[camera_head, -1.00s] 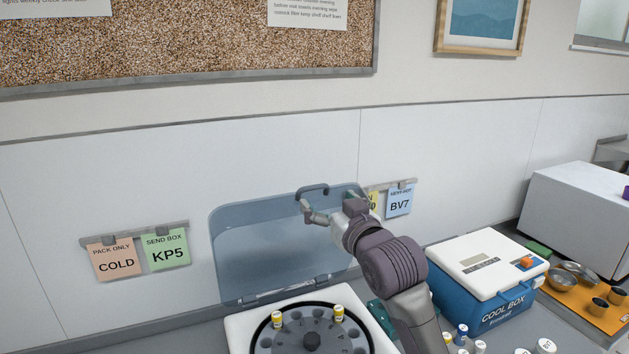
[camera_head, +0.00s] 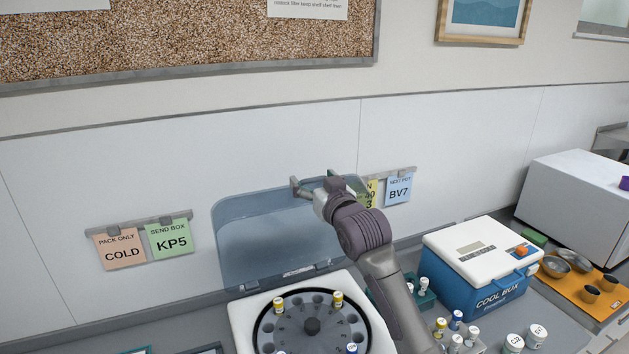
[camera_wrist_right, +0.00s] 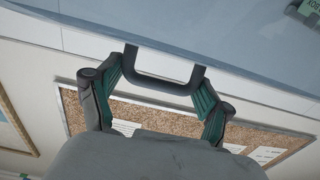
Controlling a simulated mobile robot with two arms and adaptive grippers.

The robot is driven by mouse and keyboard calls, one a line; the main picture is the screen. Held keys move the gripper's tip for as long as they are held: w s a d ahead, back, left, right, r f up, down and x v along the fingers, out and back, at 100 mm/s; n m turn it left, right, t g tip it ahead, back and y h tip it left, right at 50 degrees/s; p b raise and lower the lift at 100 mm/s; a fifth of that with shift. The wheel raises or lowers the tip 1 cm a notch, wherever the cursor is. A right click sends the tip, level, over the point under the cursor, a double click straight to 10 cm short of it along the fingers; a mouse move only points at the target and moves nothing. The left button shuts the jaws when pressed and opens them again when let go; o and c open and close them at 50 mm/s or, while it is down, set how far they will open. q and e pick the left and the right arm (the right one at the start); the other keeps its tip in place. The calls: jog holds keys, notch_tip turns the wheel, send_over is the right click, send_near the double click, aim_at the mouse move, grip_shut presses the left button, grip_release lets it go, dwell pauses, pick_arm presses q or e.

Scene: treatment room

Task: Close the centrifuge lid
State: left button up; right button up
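The centrifuge (camera_head: 240,318) is a white box at the bottom centre of the head view. Its bluish see-through lid (camera_head: 258,243) stands open, upright behind the rotor (camera_head: 290,311). Several capped tubes sit in the rotor. My right gripper (camera_head: 316,183) is at the lid's top edge, its fingers spread. In the right wrist view the dark U-shaped lid handle (camera_wrist_right: 165,87) lies between the two open fingers (camera_wrist_right: 160,98), with neither clearly pressing on it. In the head view the gripper hides the handle. My left gripper is out of view.
An orange tray (camera_head: 590,297) with bowls and cups lies further right. The wall with label cards (camera_head: 170,238) is close behind the lid.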

jog(key=c, duration=0.8)
pick_arm(q)
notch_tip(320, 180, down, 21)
jog(key=b, duration=2.1)
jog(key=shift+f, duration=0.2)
pick_arm(e)
jog(key=s+d+f+t, duration=0.2)
jog(key=s+f, duration=0.2)
jog(key=s, duration=0.2)
jog(key=s+d+f+t+y, duration=0.1)
jog(key=s+d+f+t, duration=0.1)
jog(key=s+f, duration=0.3)
jog(key=s+d+f+t+y, duration=0.1)
jog(key=s+f, duration=0.3)
jog(key=s, duration=0.4)
jog(key=shift+d+f+t, duration=0.25)
jog(key=shift+d+t, duration=0.4)
jog(key=shift+t, duration=0.15)
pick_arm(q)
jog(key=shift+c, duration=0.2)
